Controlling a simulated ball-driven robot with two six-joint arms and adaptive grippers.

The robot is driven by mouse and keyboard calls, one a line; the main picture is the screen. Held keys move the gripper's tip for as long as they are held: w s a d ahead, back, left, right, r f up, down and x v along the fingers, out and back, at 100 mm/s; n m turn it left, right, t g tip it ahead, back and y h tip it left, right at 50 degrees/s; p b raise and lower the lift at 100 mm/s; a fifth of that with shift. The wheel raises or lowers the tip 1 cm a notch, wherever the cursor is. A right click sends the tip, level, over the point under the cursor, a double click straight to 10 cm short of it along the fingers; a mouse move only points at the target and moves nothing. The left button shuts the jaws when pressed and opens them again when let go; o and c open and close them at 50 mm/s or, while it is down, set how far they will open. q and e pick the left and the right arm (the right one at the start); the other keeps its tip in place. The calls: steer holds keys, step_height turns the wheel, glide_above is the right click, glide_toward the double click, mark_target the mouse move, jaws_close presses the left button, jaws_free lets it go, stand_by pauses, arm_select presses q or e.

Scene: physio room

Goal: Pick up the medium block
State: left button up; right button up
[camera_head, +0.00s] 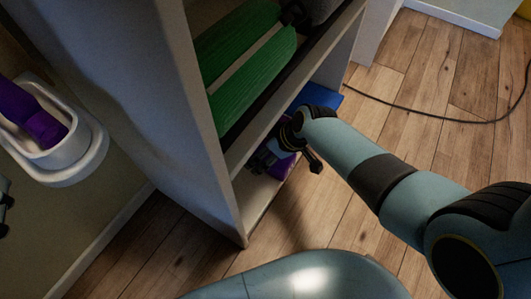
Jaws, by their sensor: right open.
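My right gripper (280,153) reaches into the lower compartment of the grey shelf unit (207,130). Its fingers are apart. A purple block (283,168) lies on the lower shelf board just behind and below the fingers, partly hidden by them. A blue item (326,97) lies further along the same shelf, partly covered by my right arm. I cannot tell which of these is the medium block, nor whether the fingers touch the purple one.
Green rolls (255,85) fill the compartment above the gripper. A white wall holder (72,160) with a purple object (35,115) is at the left. A dark cable (425,116) crosses the wooden floor (440,150), which is otherwise clear at the right.

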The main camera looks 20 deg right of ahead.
steer(key=c, duration=1.3)
steer(key=shift+r, duration=0.1)
